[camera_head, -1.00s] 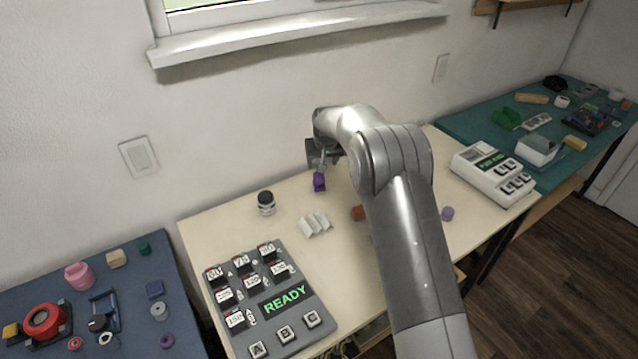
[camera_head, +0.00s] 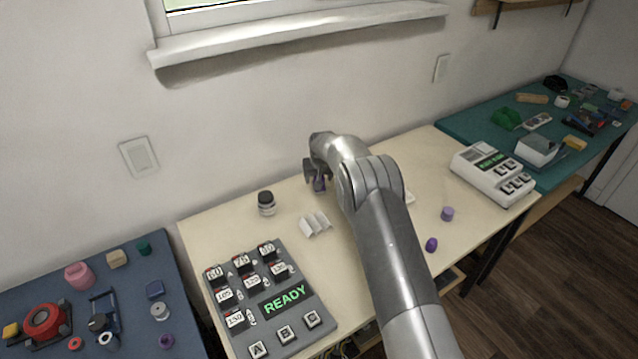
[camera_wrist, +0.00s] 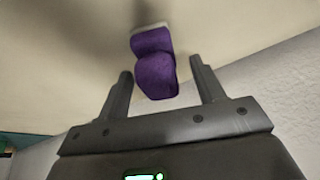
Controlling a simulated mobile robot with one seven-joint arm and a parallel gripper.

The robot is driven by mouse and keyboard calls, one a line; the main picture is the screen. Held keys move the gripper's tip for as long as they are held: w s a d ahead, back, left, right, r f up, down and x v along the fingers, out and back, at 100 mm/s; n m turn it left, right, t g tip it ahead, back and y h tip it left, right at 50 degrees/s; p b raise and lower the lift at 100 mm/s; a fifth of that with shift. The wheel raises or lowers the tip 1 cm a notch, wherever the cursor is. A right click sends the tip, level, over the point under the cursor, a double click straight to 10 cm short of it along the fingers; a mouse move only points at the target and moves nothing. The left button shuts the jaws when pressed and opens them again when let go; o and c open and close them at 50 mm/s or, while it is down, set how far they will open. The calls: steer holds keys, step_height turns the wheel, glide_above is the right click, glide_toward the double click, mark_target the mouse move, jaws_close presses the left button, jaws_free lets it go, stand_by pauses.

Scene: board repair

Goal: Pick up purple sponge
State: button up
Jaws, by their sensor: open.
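The purple sponge (camera_head: 320,184) is at the back of the light wooden table (camera_head: 235,222), mostly covered by my gripper (camera_head: 314,176) in the head view. In the wrist view the sponge (camera_wrist: 155,74) shows as a purple block with a pale end. It lies between the two fingers of my gripper (camera_wrist: 163,72) in that picture, with gaps on both sides. The fingers are open and hold nothing. How far the sponge reaches in between them in depth, I cannot tell.
A dark-lidded jar (camera_head: 266,203) and a white ridged block (camera_head: 315,223) stand left of the gripper. A grey button panel (camera_head: 265,298) lies in front. Small purple pieces (camera_head: 447,213) (camera_head: 431,244) lie right of my arm. The wall (camera_head: 240,130) is close behind.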

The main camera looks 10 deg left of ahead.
steer(key=shift+w+f, duration=0.1)
steer(key=shift+f, duration=0.2)
steer(key=c, duration=1.1)
